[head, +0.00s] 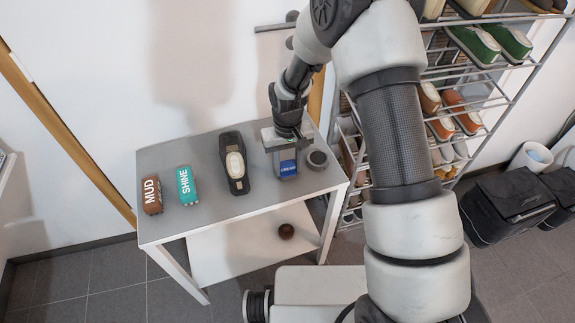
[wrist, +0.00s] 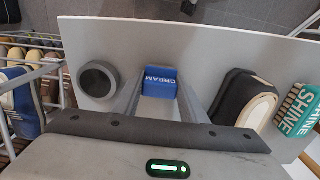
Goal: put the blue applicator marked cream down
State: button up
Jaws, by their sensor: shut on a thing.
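The blue applicator marked CREAM (head: 288,168) is at the right part of the grey table (head: 210,210). It also shows in the wrist view (wrist: 160,82), between the fingers. My gripper (head: 284,160) is shut on it from above. The applicator is at or just above the tabletop; I cannot tell whether it touches. Its upper part is partly hidden by my gripper.
A brown MUD brush (head: 151,195), a teal SHINE brush (head: 187,185) and a dark shoe with a pale top (head: 235,163) stand to the left. A round grey cup (head: 317,159) is close on the right. A shoe rack (head: 470,90) stands beyond the table.

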jog(key=shift+f, duration=0.25)
jog(key=o, duration=0.9)
jog(key=shift+r, duration=0.1)
